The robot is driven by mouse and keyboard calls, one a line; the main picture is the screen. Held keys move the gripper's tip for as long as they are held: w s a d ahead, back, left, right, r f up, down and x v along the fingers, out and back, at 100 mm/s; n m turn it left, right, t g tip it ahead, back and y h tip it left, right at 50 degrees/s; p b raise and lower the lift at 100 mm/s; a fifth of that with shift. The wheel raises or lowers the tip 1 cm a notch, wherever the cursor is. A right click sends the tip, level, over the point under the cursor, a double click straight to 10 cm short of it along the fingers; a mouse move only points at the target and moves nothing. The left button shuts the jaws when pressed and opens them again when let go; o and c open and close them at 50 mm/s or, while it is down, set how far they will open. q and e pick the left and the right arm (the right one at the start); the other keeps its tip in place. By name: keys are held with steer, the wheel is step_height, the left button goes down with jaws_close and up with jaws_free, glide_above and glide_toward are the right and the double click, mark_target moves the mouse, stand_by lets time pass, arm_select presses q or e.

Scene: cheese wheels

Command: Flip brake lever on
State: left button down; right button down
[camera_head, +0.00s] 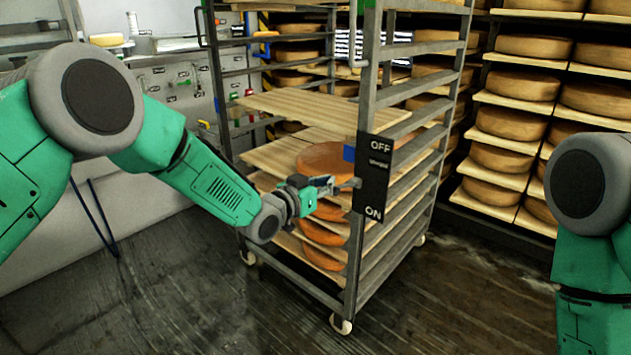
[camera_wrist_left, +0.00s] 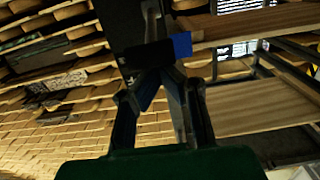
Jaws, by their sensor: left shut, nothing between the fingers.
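A black panel (camera_head: 375,178) marked OFF at the top and ON at the bottom is fixed to the front post of the metal rack (camera_head: 368,75). A small grey lever-like piece (camera_head: 349,184) sticks out at its left side, between the two labels but nearer ON. A blue piece (camera_head: 349,153) sits higher at the panel's edge; it also shows in the left wrist view (camera_wrist_left: 181,45). My left gripper (camera_head: 331,184) is shut and empty, its tips close to the grey piece. I cannot tell whether they touch. My right gripper is out of view.
The rack stands on casters (camera_head: 341,323) and holds wooden boards (camera_head: 300,108) and orange cheese wheels (camera_head: 325,160). Shelves of cheese wheels (camera_head: 508,123) line the wall at the right. The dark floor (camera_head: 480,300) in front is clear.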

arm_select(q)
steer(key=r, duration=0.1)
steer(key=r+p, duration=0.1)
steer(key=w+d+r+p, duration=0.1)
steer(key=r, duration=0.1)
steer(key=p+v, duration=0.2)
steer(key=v, duration=0.8)
steer(key=shift+f, duration=0.6)
